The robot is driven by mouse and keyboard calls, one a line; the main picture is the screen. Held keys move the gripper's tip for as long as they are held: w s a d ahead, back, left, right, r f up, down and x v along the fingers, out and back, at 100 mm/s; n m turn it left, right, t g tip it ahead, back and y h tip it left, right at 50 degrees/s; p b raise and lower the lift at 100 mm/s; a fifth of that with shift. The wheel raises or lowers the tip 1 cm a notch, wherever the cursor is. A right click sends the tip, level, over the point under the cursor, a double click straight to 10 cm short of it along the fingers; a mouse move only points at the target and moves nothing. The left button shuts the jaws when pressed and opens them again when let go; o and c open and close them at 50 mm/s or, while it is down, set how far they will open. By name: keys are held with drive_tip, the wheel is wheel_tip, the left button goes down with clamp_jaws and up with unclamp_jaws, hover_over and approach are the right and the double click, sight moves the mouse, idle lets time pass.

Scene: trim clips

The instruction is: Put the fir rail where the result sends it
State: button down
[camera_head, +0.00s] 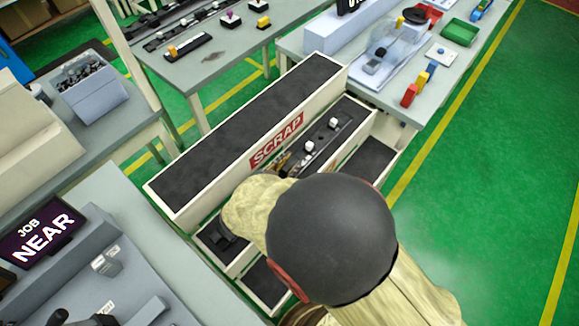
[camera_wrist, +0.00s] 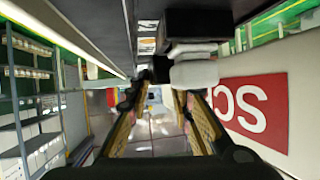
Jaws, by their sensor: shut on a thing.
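The rail (camera_head: 321,138) is a long dark strip with white clips on top. In the head view it lies in or just above the middle trough (camera_head: 371,117), below the red SCRAP sign (camera_head: 277,140); I cannot tell whether it touches the floor. My gripper (camera_head: 283,164), partly hidden by my arm, is at its near part. In the wrist view my gripper (camera_wrist: 160,84) is shut on the rail, whose dark body (camera_wrist: 192,27) and a white clip (camera_wrist: 194,72) show beyond the fingers. A dark piece (camera_head: 220,234) shows at the trough's near end; whether it is the same rail is unclear.
The SCRAP trough (camera_head: 240,125) stands higher behind, empty. A lower trough (camera_head: 368,163) lies in front, partly hidden by my arm. A screen (camera_head: 46,233) reads JOB NEAR. Benches with parts stand behind and left. Green floor (camera_head: 480,180) is clear at right.

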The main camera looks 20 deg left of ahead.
drive_tip(key=shift+f, duration=0.15)
drive_tip(key=c, duration=1.7)
unclamp_jaws()
drive_tip(key=shift+f, duration=0.1)
drive_tip(key=shift+o, duration=0.7)
drive_tip(key=shift+s+a+r, duration=0.1)
drive_tip(key=shift+s+r, duration=0.2)
drive_tip(key=p+v, duration=0.3)
drive_tip(key=v, duration=0.8)
drive_tip(key=shift+p, duration=0.4)
drive_tip(key=shift+s, duration=0.15)
